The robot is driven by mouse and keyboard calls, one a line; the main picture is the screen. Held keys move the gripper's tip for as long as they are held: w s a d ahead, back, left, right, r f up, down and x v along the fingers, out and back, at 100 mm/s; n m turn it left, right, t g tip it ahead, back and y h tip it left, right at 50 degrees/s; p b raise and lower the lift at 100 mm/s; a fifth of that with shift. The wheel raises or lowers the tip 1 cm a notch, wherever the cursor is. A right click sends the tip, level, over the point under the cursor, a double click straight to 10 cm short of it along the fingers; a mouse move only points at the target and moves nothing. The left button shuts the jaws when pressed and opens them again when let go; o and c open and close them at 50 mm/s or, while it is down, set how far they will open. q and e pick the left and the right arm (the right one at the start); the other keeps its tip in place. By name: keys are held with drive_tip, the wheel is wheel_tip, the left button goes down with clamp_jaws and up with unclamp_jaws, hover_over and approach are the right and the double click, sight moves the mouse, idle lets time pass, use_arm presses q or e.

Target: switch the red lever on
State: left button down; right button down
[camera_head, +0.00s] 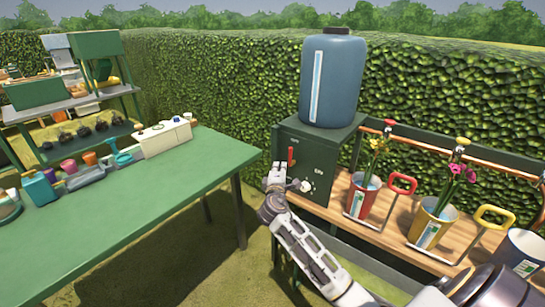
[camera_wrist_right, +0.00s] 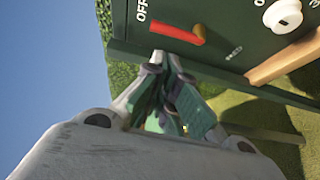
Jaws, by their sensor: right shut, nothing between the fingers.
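The red lever (camera_head: 291,157) is on the front of the dark green box (camera_head: 318,150) under the blue tank. It stands roughly upright in the head view. In the right wrist view the red lever (camera_wrist_right: 177,33) extends from a brass-coloured pivot, its free end near the "OFF" label (camera_wrist_right: 141,10). My right gripper (camera_head: 276,170) is in front of the box, just left of and below the lever. In the wrist view the fingertips of my right gripper (camera_wrist_right: 164,58) are together and empty, close to the lever's free end; contact cannot be told. My left gripper is not in view.
A white knob (camera_head: 305,186) is beside the lever on the box. The blue tank (camera_head: 333,78) stands on top. Flower buckets (camera_head: 362,199) stand on the wooden shelf to the right. A green table (camera_head: 130,205) with pots is on the left. Grass lies between.

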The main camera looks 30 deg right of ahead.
drive_tip(key=shift+r, duration=0.5)
drive_tip(key=shift+w, duration=0.15)
